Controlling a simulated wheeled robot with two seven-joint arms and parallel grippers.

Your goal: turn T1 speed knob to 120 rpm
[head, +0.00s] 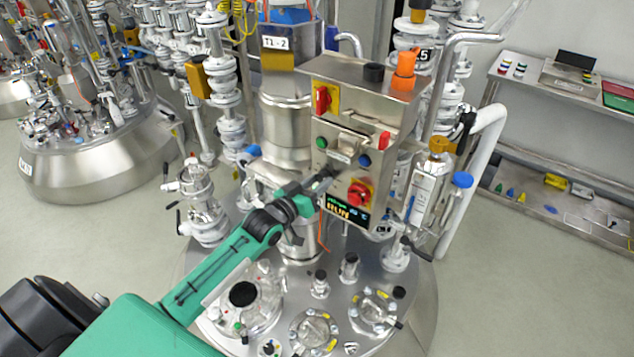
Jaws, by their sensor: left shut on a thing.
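The steel control box (362,80) hangs in the middle of the head view, above the reactor lid, beside a column with a T1-2 label (275,43). My left gripper (328,176) reaches its front face from the lower left and is shut on the speed knob, which the fingers mostly hide. The dark display (346,211) below shows RUN in yellow with small green text above; I cannot read the rpm figure. My right gripper is not in view.
The box front also carries a red switch (322,99) on yellow, a green button (321,142), a blue button (364,160) and a red stop button (358,194). Glass pipework (222,85) stands left. Lid fittings (320,284) stand below my arm. A bench (520,75) is at right.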

